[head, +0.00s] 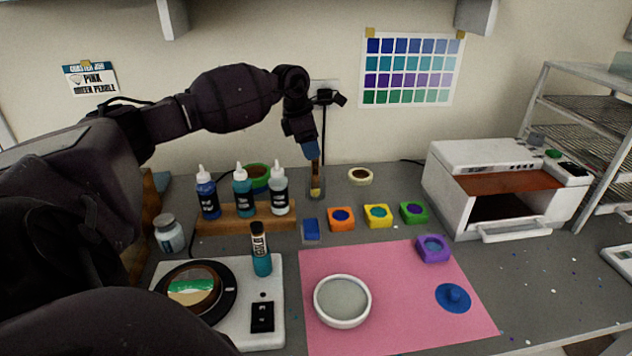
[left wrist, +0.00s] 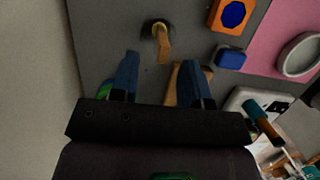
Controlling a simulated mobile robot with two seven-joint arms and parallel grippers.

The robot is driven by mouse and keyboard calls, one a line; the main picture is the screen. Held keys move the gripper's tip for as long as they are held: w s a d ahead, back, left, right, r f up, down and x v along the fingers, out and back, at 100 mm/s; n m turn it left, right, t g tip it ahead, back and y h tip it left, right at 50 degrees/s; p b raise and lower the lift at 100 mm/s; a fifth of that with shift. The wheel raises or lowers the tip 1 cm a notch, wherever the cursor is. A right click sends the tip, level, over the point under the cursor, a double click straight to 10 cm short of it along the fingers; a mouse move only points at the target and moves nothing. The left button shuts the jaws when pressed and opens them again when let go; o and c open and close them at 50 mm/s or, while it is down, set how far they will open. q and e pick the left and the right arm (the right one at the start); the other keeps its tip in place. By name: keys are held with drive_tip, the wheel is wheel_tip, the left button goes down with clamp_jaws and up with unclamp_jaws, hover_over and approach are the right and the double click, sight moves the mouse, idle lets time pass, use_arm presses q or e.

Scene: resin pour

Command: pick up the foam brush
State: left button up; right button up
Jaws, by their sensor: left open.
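My left gripper (head: 311,153) is open, with blue fingers (left wrist: 158,66), and hangs pointing down over the brush's upper end. In the head view the fingers partly cover the handle top. I cannot tell whether they touch it. My right gripper is not in view.
A wooden rack (head: 240,220) with several bottles stands left of the jar. A blue block (head: 311,230) and coloured pots, including an orange one (head: 341,219), sit in front and right. A pink mat (head: 400,300) lies nearer. A white oven (head: 490,160) stands right.

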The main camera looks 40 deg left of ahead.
sight(317, 164)
use_arm(q)
drive_tip(key=shift+x, duration=2.8)
drive_tip(key=shift+s+d+r, duration=0.1)
drive_tip(key=shift+d, duration=0.05)
clamp_jaws()
